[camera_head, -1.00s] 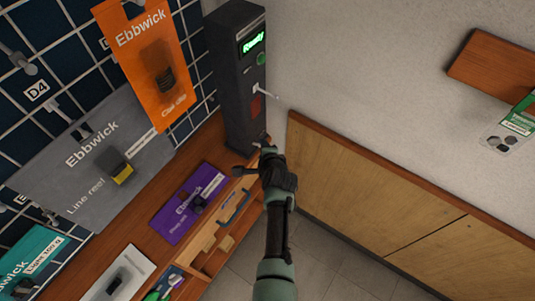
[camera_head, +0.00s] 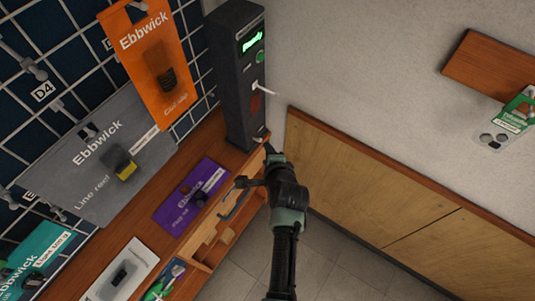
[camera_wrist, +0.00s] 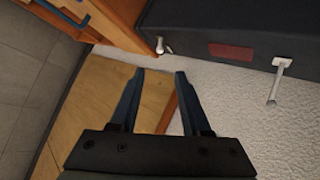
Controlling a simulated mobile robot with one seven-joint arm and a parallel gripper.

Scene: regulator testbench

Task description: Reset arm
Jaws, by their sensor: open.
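My gripper (camera_head: 256,166) is open and empty in the head view, in front of the counter's corner and just below the dark testbench unit (camera_head: 229,90). The unit stands upright with a green "Ready" display (camera_head: 252,42), a green button (camera_head: 260,58), a pale lever (camera_head: 265,90) sticking out and a dull red patch (camera_head: 255,104). In the wrist view my two fingers (camera_wrist: 159,76) are apart with nothing between them. The unit's side (camera_wrist: 210,20) and its lever (camera_wrist: 276,80) show at upper right there, apart from the fingers.
A purple package (camera_head: 190,197) lies on the wooden counter (camera_head: 135,218). An orange package (camera_head: 150,65) and a grey package (camera_head: 97,160) are at the wire grid.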

